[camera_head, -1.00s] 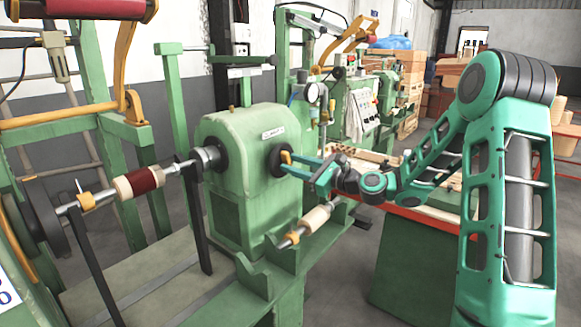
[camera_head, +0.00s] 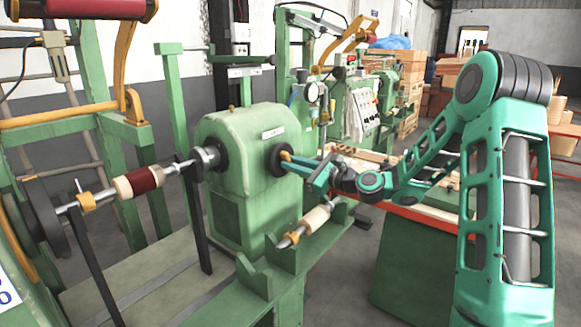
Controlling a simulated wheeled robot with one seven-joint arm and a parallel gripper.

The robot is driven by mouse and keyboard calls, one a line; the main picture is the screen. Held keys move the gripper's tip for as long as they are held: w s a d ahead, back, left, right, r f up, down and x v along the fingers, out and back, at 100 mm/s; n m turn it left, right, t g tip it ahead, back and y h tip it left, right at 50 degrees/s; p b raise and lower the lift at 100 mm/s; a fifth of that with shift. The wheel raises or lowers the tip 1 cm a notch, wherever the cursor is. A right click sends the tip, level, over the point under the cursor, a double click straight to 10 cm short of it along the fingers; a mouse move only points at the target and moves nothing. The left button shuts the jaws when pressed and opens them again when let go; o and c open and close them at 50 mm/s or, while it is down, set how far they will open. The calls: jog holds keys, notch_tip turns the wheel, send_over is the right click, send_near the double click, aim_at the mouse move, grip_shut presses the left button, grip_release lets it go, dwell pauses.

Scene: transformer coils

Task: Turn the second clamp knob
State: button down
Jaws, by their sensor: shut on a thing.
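A yellow knob (camera_head: 285,156) sits at the centre of a dark round disc (camera_head: 275,160) on the right face of the green headstock (camera_head: 240,135). My gripper (camera_head: 291,163) reaches in from the right and is shut on this knob. The fingers lie nearly one behind the other, so their grip is partly hidden. Another yellow clamp (camera_head: 86,201) with a small upright handle is on the shaft at the left, away from my gripper.
A shaft with a dark red coil (camera_head: 138,182) runs left from the headstock. A spare shaft with a pale roll (camera_head: 317,218) rests in green brackets below my gripper. A red-edged workbench (camera_head: 415,213) stands to the right. Open floor shows between the machine and the bench.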

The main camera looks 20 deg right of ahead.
jog(key=shift+f+n, duration=0.15)
jog(key=shift+n, duration=5.05)
jog(key=shift+f+n, duration=0.15)
jog(key=shift+n, duration=5.05)
jog(key=shift+f+n, duration=0.15)
jog(key=shift+n, duration=5.05)
jog(key=c, duration=1.7)
grip_release()
jog(key=shift+r, duration=0.1)
